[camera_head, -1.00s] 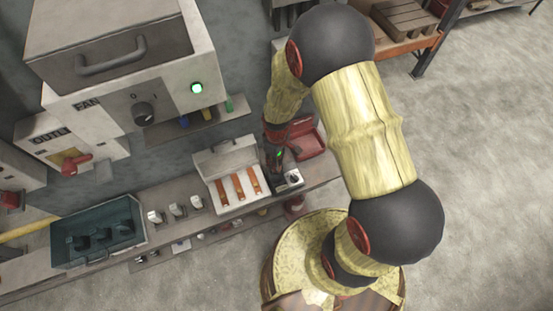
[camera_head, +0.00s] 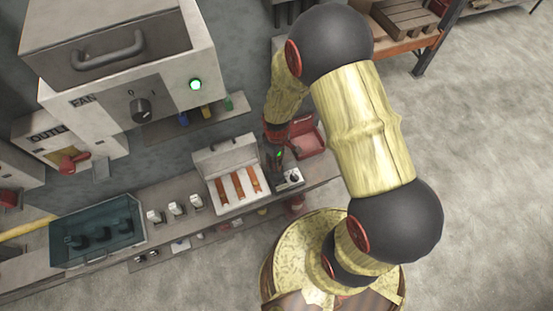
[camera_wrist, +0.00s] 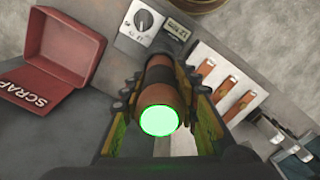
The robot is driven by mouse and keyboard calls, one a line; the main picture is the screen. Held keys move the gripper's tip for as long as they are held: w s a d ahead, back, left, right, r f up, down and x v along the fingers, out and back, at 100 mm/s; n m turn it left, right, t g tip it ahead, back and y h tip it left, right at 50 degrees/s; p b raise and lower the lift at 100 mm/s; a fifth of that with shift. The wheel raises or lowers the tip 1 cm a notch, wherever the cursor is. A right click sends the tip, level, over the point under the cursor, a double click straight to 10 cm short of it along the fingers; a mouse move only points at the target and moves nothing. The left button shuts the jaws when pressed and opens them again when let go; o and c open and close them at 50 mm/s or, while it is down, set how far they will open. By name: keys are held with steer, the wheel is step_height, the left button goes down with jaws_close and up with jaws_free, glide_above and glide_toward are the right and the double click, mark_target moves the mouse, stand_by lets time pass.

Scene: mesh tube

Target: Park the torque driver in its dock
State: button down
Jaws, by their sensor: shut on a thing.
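The torque driver (camera_wrist: 158,95) is a brown and black cylinder with a glowing green end cap. My gripper (camera_wrist: 160,118) is shut on it, one finger on each side, and the green end faces the wrist camera. In the head view my gripper (camera_head: 277,150) is over the bench, beside a small box with a dial (camera_head: 293,178). In the wrist view this box (camera_wrist: 139,26) has a black knob and a small display (camera_wrist: 167,34) beside the driver's far end. The driver's far tip is hidden, and I cannot tell whether it touches a dock.
A red scrap bin (camera_wrist: 67,45) stands close to my gripper on the bench. A white tray (camera_head: 224,157) with orange-brown strips is on the other side. A teal bin (camera_head: 97,232) and several white switches (camera_head: 175,208) are farther left. A machine with a FAN knob (camera_head: 141,110) stands behind.

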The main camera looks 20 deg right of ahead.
steer(key=shift+f+b, duration=0.3)
steer(key=shift+f, duration=0.15)
stand_by(0.4)
steer(key=c, duration=1.3)
jaws_free()
steer(key=shift+o, duration=0.2)
step_height(320, 180, up, 12)
